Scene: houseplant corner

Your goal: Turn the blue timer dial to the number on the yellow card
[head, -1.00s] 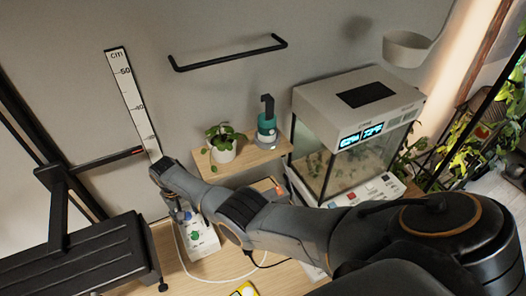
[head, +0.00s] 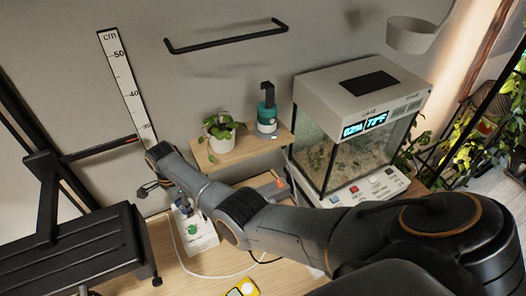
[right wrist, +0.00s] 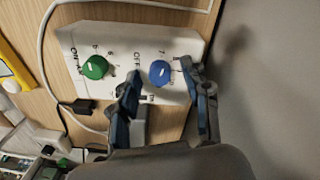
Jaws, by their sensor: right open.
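The blue timer dial (right wrist: 160,73) sits on a white timer box (right wrist: 118,40) in the right wrist view, beside a green dial (right wrist: 95,67). Printed marks surround both dials, but most are too small to read. My right gripper (right wrist: 161,70) is open, with one finger on each side of the blue dial; I cannot tell whether they touch it. In the head view the gripper hides the blue dial, while the box (head: 204,240) and green dial show. A yellow item (head: 240,290) is cut off at the bottom edge. I cannot tell if it is the card, and no number is readable. My left gripper is out of view.
A white cable (head: 215,275) runs across the wooden desk beside the box. A potted plant (head: 221,142) and a teal bottle (head: 267,118) stand on a small shelf. A glass terrarium (head: 345,150) is at right; a black rack (head: 85,255) is at left.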

